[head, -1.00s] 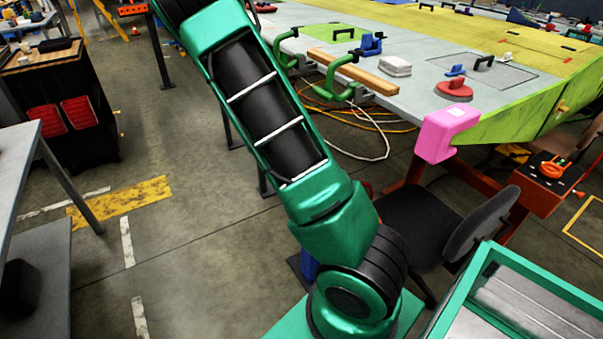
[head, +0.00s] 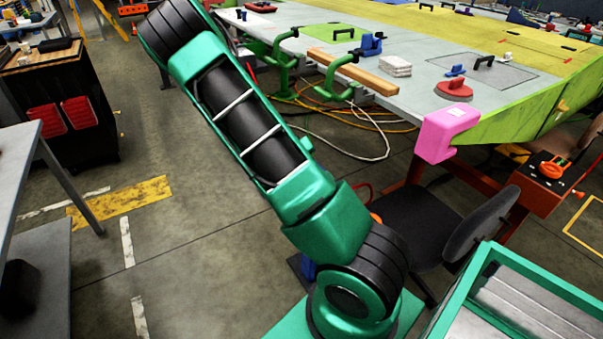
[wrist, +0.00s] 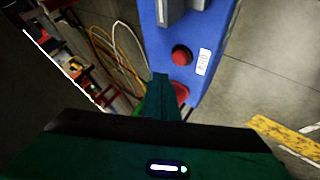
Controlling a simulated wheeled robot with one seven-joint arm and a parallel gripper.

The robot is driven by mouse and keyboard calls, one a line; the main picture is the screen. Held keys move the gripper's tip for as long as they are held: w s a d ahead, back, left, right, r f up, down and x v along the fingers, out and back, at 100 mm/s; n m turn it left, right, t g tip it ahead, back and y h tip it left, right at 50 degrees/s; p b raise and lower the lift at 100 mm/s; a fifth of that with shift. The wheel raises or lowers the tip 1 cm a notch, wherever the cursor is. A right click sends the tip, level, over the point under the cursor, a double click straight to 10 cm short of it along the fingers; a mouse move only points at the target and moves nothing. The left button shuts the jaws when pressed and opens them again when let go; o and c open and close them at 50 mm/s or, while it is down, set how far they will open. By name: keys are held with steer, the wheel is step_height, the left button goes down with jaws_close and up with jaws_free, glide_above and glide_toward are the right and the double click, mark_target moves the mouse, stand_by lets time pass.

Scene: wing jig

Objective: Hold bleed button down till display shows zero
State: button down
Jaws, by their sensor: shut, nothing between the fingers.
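In the wrist view a blue panel (wrist: 211,22) fills the upper middle. It carries a round red button (wrist: 181,55) in a dark ring, and a second red part (wrist: 181,93) lower down, partly hidden by my gripper. A white label (wrist: 203,62) with small marks sits right of the button; I cannot read it. Grey parts stick out at the panel's top edge. No readable display shows. My gripper (wrist: 160,78) is shut and empty, its tips below and left of the upper red button. I cannot tell whether it touches the lower red part. The head view does not show my gripper.
In the head view a long work table (head: 425,75) with clamps and a pink corner block (head: 447,133) stands at the back right. A dark chair (head: 480,222) and a green-rimmed bin (head: 470,270) are near my arm. Cables lie under the table. Floor at left centre is clear.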

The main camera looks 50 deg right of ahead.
steer(key=shift+f, duration=1.1)
steer(key=shift+f, duration=0.1)
stand_by(1.2)
steer(key=shift+f, duration=0.25)
steer(key=shift+f, duration=0.45)
stand_by(4.9)
